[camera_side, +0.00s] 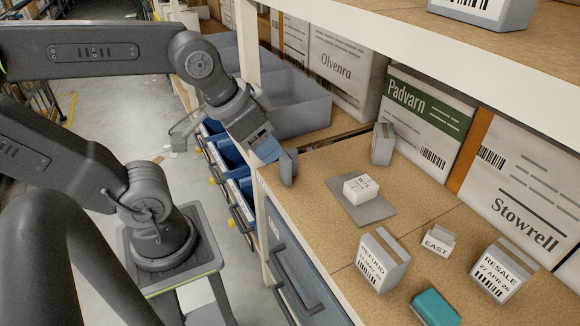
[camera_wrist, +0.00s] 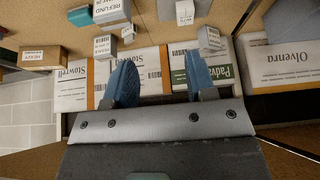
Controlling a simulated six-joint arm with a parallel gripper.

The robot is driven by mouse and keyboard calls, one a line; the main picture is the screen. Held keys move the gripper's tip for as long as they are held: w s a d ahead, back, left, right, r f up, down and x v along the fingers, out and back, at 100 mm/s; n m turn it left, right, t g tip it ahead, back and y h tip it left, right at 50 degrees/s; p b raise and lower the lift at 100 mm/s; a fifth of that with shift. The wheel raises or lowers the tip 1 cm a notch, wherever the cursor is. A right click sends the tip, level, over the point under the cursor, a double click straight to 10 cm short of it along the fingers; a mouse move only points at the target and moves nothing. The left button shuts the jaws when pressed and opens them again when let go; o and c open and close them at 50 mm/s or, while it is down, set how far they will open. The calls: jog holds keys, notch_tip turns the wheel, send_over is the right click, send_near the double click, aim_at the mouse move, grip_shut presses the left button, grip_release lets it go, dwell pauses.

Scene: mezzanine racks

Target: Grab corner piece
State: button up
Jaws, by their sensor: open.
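I cannot tell for sure which thing is the corner piece. A small white labelled block (camera_side: 361,187) lies on a grey square pad (camera_side: 374,212) on the wooden shelf; the block also shows in the wrist view (camera_wrist: 185,12). A small grey holder with an EAST card (camera_side: 438,241) stands to its right. A grey upright block (camera_side: 383,145) stands behind, near the Padvarn box. My gripper (camera_side: 236,148) is open and empty, at the shelf's left edge, apart from these things. Its two blue fingers show in the wrist view (camera_wrist: 161,72).
Boxes marked REFUND (camera_side: 380,262) and RESALE (camera_side: 502,271) and a teal item (camera_side: 433,308) stand nearby. Large Padvarn (camera_side: 425,115) and Stowrell (camera_side: 520,185) cartons line the back. An upper shelf (camera_side: 440,45) overhangs. Grey bins (camera_side: 300,112) stand beyond.

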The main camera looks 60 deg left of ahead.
dwell(0.4)
jog(key=o, duration=0.7)
jog(key=n+g+y, duration=0.5)
jog(key=n, duration=1.2)
send_over(290, 152)
jog(key=d, duration=0.4)
notch_tip(290, 152, down, 14)
jog(key=shift+h, duration=0.3)
jog(key=x, duration=1.3)
jog(key=shift+s+f, duration=0.3)
jog(key=shift+s, duration=0.1)
